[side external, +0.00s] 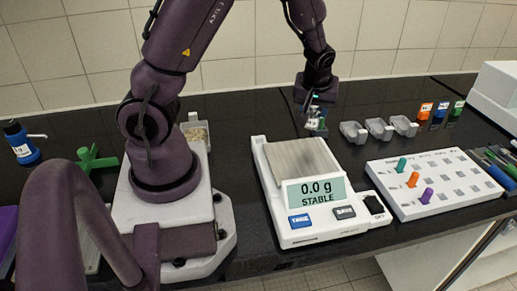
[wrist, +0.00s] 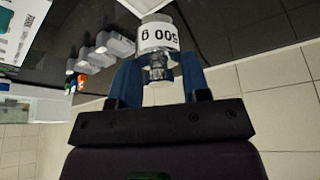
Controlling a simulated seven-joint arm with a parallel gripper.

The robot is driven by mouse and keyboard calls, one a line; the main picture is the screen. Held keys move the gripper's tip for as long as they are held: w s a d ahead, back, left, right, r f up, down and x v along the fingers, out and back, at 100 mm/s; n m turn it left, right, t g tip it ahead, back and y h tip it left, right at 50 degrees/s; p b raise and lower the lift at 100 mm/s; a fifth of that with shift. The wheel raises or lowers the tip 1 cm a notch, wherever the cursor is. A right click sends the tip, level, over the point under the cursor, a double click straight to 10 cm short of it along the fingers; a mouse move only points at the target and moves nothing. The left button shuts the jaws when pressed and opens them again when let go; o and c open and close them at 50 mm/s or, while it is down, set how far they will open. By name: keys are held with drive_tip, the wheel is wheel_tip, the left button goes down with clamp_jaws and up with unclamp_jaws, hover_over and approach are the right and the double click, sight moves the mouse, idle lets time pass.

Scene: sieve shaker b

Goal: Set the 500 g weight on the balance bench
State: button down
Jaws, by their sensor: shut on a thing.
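The 500 g weight (wrist: 158,38) is a silvery piece with a white label reading "500 g", which appears upside down in the wrist view. My gripper (wrist: 160,75) is shut on its narrow neck between two blue fingers. In the side view my gripper (side external: 316,117) hangs near the back right corner of the balance, and the weight there is small and partly hidden by the fingers. The white bench balance (side external: 298,237) has a bare metal pan (side external: 302,160). Its display (side external: 316,191) reads 0.0 g, STABLE.
Several grey trays (side external: 379,129) stand right of my gripper. A white peg board (side external: 440,187) with coloured pegs lies right of the balance. Orange, blue and green bottles (side external: 440,114) stand at the back right. A green stand (side external: 95,159) is at left.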

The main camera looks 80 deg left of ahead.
drive_tip(key=s+a+f+n+g, duration=0.1)
drive_tip(key=s+n, duration=0.2)
drive_tip(key=s, duration=0.1)
drive_tip(key=s+a+f+n+g, duration=0.1)
drive_tip(key=s+a+n, duration=0.1)
drive_tip(key=s, duration=0.1)
drive_tip(key=s+a+f+n+g, duration=0.1)
drive_tip(key=s+a+n, duration=0.1)
drive_tip(key=s+n, duration=0.1)
drive_tip(key=shift+s+a+f+n, duration=0.1)
drive_tip(key=shift+s+n, duration=0.05)
drive_tip(key=shift+s, duration=0.3)
drive_tip(key=shift+s+f+n, duration=0.1)
drive_tip(key=shift+s+n, duration=0.05)
drive_tip(key=shift+s, duration=0.25)
drive_tip(key=s+d+f+n+g+h, duration=0.1)
drive_tip(key=s+d+n+g+h, duration=0.15)
drive_tip(key=s+n, duration=0.45)
drive_tip(key=s+d+f+n+g+h, duration=0.1)
drive_tip(key=s+d+n+h, duration=0.15)
drive_tip(key=n, duration=0.85)
drive_tip(key=shift+s+a+f, duration=0.1)
drive_tip(key=shift+a+f, duration=0.05)
drive_tip(key=shift+f, duration=1.05)
drive_tip(key=shift+s+a+f, duration=0.1)
drive_tip(key=shift+a+f, duration=0.05)
drive_tip(key=shift+f, duration=1.05)
drive_tip(key=shift+a+f, duration=0.15)
drive_tip(key=shift+f, duration=1.05)
drive_tip(key=shift+f, duration=0.15)
